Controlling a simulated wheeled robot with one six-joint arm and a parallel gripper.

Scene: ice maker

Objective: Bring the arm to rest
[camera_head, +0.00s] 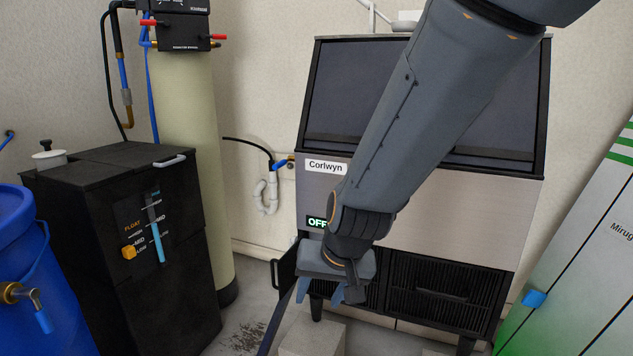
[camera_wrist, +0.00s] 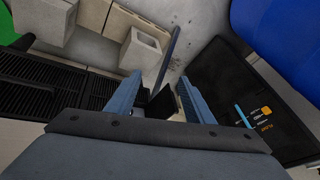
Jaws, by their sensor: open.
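My gripper (camera_head: 335,291) hangs in front of the lower left part of the ice maker (camera_head: 470,220), and my arm crosses in front of the machine. The ice maker has a dark upper front, a steel panel labelled "Corlwyn", a green "OFF" display (camera_head: 316,222) partly covered by my arm, and black louvres below. In the wrist view my gripper (camera_wrist: 150,90) has its two blue fingers spread apart. A dark flat piece (camera_wrist: 158,103) shows between them; I cannot tell whether it touches them.
A black tank (camera_head: 110,250) with a float gauge and a blue barrel (camera_head: 30,270) stand at left, by a tall cream cylinder (camera_head: 185,150). Concrete blocks (camera_head: 312,336) lie on the floor below my gripper. A green-and-white cabinet (camera_head: 590,250) stands at right.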

